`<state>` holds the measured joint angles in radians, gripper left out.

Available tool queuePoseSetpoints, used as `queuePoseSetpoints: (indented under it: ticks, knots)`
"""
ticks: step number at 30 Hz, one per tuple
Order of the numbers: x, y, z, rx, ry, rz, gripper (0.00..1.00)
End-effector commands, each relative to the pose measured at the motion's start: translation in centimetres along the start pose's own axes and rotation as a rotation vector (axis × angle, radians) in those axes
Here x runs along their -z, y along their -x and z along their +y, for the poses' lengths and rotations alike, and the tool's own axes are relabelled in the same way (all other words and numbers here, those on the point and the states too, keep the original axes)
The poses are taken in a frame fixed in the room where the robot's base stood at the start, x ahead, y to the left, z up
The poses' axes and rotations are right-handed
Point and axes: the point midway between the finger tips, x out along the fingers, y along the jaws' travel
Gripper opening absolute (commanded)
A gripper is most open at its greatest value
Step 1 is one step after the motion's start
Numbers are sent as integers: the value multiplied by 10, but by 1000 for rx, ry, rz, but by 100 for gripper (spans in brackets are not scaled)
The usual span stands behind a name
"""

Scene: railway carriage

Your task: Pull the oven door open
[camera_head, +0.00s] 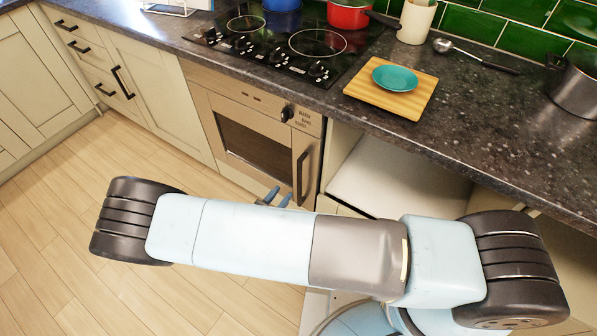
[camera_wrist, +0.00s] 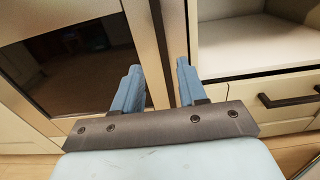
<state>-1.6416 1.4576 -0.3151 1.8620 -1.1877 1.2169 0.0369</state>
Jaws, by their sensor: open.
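The oven (camera_head: 255,135) is built in under the hob, and its door (camera_head: 257,150) looks shut. The door has a dark glass window, which also fills the left of the wrist view (camera_wrist: 70,65). A dark upright handle (camera_head: 303,172) runs along the door's right side. My gripper (camera_head: 273,196) is open, its blue fingers low in front of the door, left of the handle in the head view. In the wrist view my gripper (camera_wrist: 158,78) has one finger before the door's right part and the other near its right edge. I cannot tell whether the handle lies between them.
An open cabinet space (camera_head: 385,180) is right of the oven, with a drawer and dark pull (camera_wrist: 290,98) below it. Drawers (camera_head: 90,60) stand to the left. The worktop (camera_head: 480,125) holds a board with a teal dish (camera_head: 394,78) and pots. The wooden floor (camera_head: 60,200) is clear.

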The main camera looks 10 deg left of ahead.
Motion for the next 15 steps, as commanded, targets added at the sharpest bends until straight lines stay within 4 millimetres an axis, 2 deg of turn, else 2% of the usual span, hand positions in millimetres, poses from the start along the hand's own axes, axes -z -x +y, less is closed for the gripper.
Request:
queuePoseSetpoints:
  ticks: [3, 15]
  knots:
    - [0, -24, -2, 8, 2, -2, 42]
    - [0, -94, -4, 12, 2, -1, 42]
